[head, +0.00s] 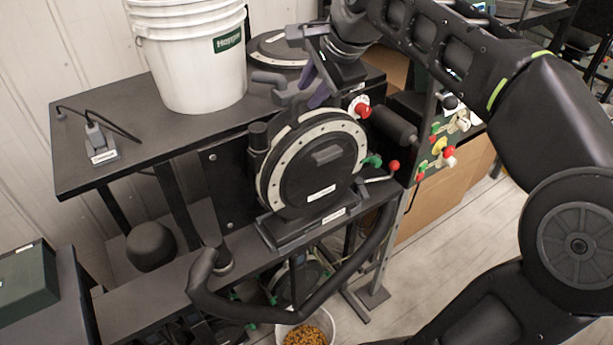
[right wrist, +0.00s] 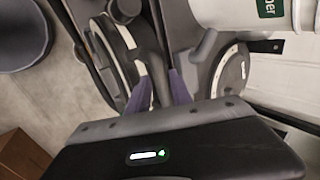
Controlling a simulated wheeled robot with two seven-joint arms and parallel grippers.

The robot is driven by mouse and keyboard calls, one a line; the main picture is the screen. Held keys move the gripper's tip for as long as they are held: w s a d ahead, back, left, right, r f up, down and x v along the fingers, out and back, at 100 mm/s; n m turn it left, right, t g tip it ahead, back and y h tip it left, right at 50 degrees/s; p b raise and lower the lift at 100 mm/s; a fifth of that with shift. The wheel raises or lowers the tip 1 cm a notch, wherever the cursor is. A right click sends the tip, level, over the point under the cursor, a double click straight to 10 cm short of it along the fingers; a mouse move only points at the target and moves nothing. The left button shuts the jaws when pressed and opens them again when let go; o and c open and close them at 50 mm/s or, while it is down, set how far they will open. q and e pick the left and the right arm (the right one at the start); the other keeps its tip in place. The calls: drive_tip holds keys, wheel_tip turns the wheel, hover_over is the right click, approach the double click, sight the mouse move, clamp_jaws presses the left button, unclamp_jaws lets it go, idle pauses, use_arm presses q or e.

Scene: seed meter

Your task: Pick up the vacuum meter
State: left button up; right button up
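The vacuum meter (head: 318,165) is a round black housing with a pale ring of holes, standing upright on a black mount in the head view. Round housings show on both sides of the fingers there. My left gripper is out of view.
White stacked buckets (head: 192,60) stand on the black shelf (head: 125,135), left of the meter. A red knob (head: 361,108) and coloured fittings (head: 440,150) are to its right. A curved black tube (head: 300,308) passes below, above a bowl of grain (head: 305,332).

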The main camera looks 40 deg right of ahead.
clamp_jaws()
idle(0.9)
drive_tip(key=shift+w+r, duration=0.1)
drive_tip(key=shift+r, duration=0.05)
